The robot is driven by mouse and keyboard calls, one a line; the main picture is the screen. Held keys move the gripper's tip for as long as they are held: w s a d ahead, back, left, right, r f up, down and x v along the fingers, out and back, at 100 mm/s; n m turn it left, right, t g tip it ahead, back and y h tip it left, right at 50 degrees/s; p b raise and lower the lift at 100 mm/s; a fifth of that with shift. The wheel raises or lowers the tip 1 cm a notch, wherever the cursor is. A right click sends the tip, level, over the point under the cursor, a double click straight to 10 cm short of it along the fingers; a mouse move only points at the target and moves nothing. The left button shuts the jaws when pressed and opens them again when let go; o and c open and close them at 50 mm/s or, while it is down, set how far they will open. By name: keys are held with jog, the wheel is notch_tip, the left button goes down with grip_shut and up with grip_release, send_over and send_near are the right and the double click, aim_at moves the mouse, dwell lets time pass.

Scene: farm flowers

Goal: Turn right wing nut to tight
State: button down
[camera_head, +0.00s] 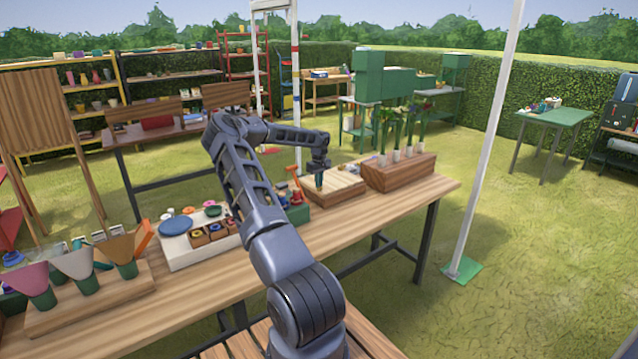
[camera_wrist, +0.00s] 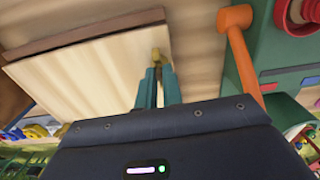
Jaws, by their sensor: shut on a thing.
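My gripper (camera_head: 319,182) is lowered over a pale wooden board (camera_head: 345,180) with a brown wooden base on the bench. In the wrist view the teal fingers of my gripper (camera_wrist: 160,82) point down at one edge of the pale board (camera_wrist: 85,75). They are shut on a small brass-yellow piece (camera_wrist: 157,54) at that edge, which looks like the wing nut. Only its tip shows; the fingers hide the rest, so its angle and tightness cannot be told. No other wing nut is clear in either view.
An orange-handled tool (camera_wrist: 240,50) stands close beside my fingers, by a green box (camera_head: 300,213) with a red round part (camera_wrist: 297,12). A wooden block (camera_head: 400,172) with flower tubes stands right of the board. A white tray (camera_head: 185,250) lies left. The bench's right front is clear.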

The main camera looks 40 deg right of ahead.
jog(key=c, duration=1.3)
grip_release()
jog(key=shift+r, duration=0.1)
jog(key=shift+o, duration=0.2)
notch_tip(320, 180, up, 11)
